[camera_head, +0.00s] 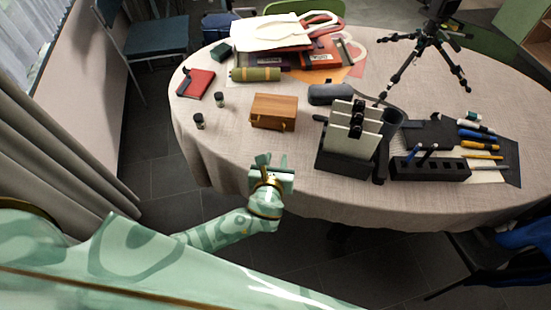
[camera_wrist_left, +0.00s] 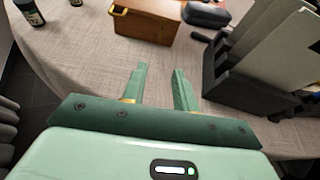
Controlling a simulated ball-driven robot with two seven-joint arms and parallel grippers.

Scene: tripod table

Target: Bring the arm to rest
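My left gripper (camera_head: 273,162) is at the near edge of the round table (camera_head: 225,137), in front of a small wooden box. In the left wrist view, the gripper's two fingers (camera_wrist_left: 160,85) stand apart with only bare tablecloth between them, so it is open and empty. It touches nothing that I can see. My right gripper does not show in either view.
A wooden box (camera_head: 274,111) stands beyond the gripper. A black holder with upright pale panels (camera_head: 350,140) stands right of it. Two small dark bottles (camera_head: 199,121) are at left. A tripod (camera_head: 428,50) and pen organizer (camera_head: 430,169) are farther right. Tablecloth around the gripper is clear.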

